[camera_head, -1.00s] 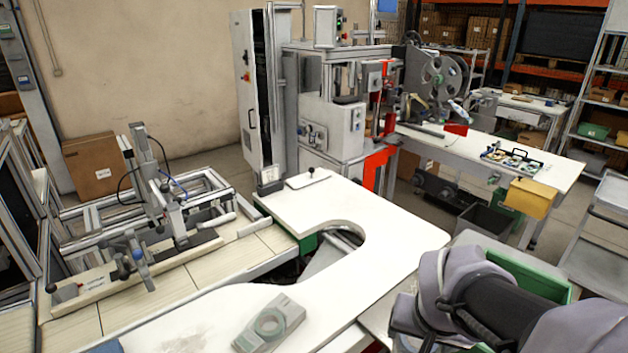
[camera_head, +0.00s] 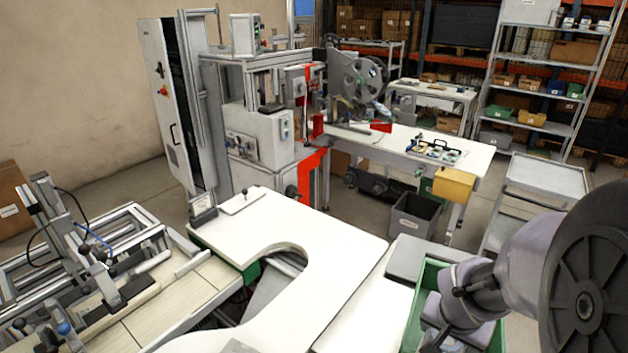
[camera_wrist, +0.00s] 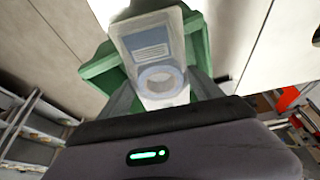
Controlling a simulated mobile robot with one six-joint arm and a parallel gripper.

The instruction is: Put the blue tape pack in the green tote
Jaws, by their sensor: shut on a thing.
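The blue tape pack (camera_wrist: 150,50) is a clear case with a pale blue ring and a printed label. In the wrist view it is between the dark fingers of my gripper (camera_wrist: 163,88), which is shut on it. The green tote (camera_wrist: 100,64) shows behind and around the pack in that view. In the head view the green tote (camera_head: 412,318) stands at the lower right, beside the white worktop. My arm covers much of it, and the held pack cannot be made out there. I cannot tell how high the pack is above the tote.
The white worktop (camera_head: 310,235) with a curved cut-out lies left of the tote. Another pack (camera_head: 237,346) is barely visible at its bottom edge. A grey cart (camera_head: 545,178) stands behind right.

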